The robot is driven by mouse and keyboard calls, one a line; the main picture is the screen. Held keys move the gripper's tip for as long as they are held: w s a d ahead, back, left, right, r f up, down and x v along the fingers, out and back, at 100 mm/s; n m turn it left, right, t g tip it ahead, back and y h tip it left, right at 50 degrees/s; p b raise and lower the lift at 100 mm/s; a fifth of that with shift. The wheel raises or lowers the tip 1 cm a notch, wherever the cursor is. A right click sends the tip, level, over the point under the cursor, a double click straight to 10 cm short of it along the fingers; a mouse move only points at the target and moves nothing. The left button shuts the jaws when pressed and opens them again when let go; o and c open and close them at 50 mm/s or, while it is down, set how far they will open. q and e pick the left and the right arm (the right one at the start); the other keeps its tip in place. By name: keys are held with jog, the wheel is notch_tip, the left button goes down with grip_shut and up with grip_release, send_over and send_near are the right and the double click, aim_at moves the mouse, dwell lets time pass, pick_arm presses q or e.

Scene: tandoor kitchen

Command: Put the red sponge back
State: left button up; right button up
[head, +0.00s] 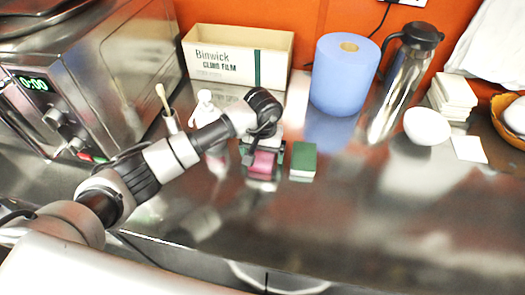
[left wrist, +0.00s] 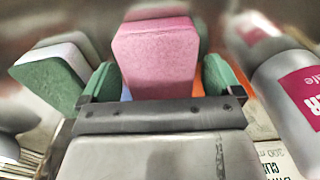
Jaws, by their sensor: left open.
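The red sponge (head: 262,165), a pinkish-red block, is on the steel counter just below my left gripper in the head view. In the left wrist view the sponge (left wrist: 155,58) stands in the middle, between the green-tipped fingers. My left gripper (left wrist: 160,82) is open, with one finger at each side of the sponge. I cannot tell whether the fingers touch it. In the head view the wrist hides part of the gripper (head: 263,152). My right gripper is not in view.
A green sponge (head: 303,160) with a pale layer lies close to the right of the red one. A white bottle (head: 205,108) and a cup with a brush (head: 170,122) stand to the left. Behind are a cling film box (head: 225,68) and a blue roll (head: 340,80). The front right counter is clear.

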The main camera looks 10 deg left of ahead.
pick_arm(q)
jog(key=shift+r, duration=0.6)
notch_tip(320, 180, up, 11)
jog(key=b, duration=0.2)
jog(key=shift+b, duration=0.4)
jog(key=shift+r, duration=0.1)
